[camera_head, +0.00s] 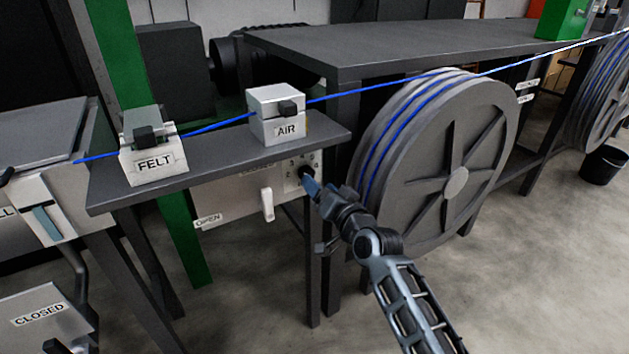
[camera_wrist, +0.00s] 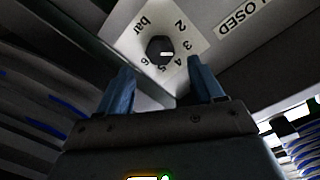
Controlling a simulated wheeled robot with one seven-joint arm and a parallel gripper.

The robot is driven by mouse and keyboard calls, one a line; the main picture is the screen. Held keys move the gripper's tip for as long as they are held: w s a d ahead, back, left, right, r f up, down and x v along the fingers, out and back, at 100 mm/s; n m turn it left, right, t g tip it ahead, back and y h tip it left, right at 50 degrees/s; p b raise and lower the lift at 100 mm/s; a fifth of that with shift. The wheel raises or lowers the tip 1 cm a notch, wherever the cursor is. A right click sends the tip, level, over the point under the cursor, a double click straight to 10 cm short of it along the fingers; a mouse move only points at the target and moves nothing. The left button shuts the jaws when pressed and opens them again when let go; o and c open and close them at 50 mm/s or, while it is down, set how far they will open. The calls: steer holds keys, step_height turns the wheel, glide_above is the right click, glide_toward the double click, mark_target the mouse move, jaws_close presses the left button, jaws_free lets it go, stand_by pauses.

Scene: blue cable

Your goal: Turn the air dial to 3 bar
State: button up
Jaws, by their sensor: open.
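The air dial is a dark knob (camera_wrist: 160,50) on a white plate with numbers and the word "bar". A short white mark on the knob points right, roughly between 3 and 4; the exact reading is hard to tell. In the head view the dial (camera_head: 304,171) sits at the right end of the panel under the bench. My gripper (camera_wrist: 157,78) is open, its two blue fingers apart just short of the knob, one toward each side, with nothing between them. In the head view my gripper (camera_head: 311,186) reaches the dial from the lower right and partly covers it.
The panel has a white lever (camera_head: 267,204) left of the dial and an "OPEN" label. The AIR box (camera_head: 277,117) and FELT box (camera_head: 153,152) stand on the bench above, with the blue cable (camera_head: 371,90) through them. A large cable reel (camera_head: 440,165) stands close right of my gripper.

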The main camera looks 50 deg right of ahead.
steer(key=shift+v, duration=1.45)
steer(key=shift+s+f, duration=0.1)
steer(key=s+a+f+n+y, duration=0.1)
steer(key=s+a+f+n, duration=0.15)
steer(key=s+a, duration=0.6)
steer(key=s+a+f+n+y, duration=0.25)
steer(key=s+a, duration=0.25)
steer(key=s, duration=0.7)
steer(key=s+a+r+n+y, duration=0.1)
steer(key=s+a+r+n, duration=0.2)
steer(key=s, duration=0.5)
steer(key=s+a+r+n+g+y, duration=0.1)
steer(key=s+a+r+n, duration=0.2)
steer(key=s, duration=0.6)
steer(key=a+r, duration=0.2)
steer(key=a, duration=0.1)
steer(key=shift+s+r+g, duration=0.3)
steer(key=shift+r, duration=0.1)
steer(key=shift+a, duration=0.15)
steer(key=shift+c, duration=0.2)
